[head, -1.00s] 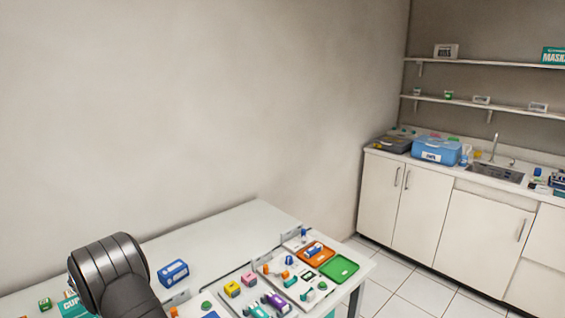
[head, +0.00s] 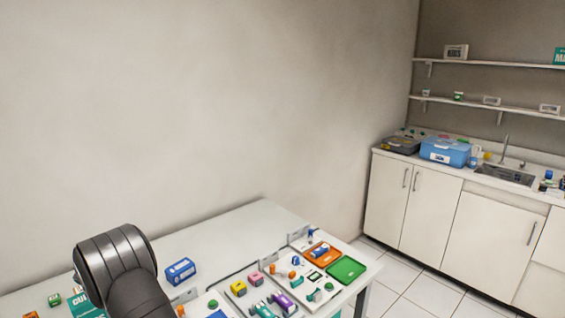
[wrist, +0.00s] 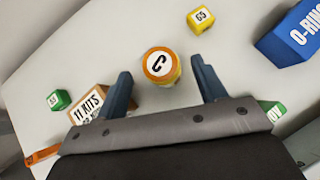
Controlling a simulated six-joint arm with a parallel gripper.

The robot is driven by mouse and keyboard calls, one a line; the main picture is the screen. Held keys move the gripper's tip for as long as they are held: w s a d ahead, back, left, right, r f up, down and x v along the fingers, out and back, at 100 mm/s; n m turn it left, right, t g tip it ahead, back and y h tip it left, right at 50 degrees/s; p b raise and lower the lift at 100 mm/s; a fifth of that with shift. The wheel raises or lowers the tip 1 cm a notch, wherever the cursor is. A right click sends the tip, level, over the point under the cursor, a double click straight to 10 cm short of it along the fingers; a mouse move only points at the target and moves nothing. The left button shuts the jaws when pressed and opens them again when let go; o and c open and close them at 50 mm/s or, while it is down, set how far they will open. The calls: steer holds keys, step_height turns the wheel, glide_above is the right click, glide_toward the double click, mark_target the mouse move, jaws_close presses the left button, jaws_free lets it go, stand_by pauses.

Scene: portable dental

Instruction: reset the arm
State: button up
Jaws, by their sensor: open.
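My gripper (wrist: 163,92) shows in the wrist view with its two dark blue fingers spread apart and nothing between them. In the head view my dark arm shows at the lower left over the table, and the gripper itself is out of frame.
In the head view, an orange tray (head: 323,255) and a green tray (head: 346,269) lie at the table's right. The back of the table is clear.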

steer(key=x, duration=0.4)
steer(key=shift+f, duration=0.25)
steer(key=r, duration=0.2)
steer(key=d+r, duration=0.1)
steer(key=r, duration=0.2)
steer(key=shift+w+r, duration=0.1)
steer(key=shift+r, duration=0.1)
steer(key=w+d+r, duration=0.3)
steer(key=d+r, duration=0.4)
steer(key=d, duration=0.4)
steer(key=d+m+h, duration=0.4)
steer(key=d, duration=2.3)
steer(key=a+f, duration=0.7)
steer(key=a, duration=0.3)
steer(key=shift+s+a+t, duration=0.2)
steer(key=shift+t, duration=0.2)
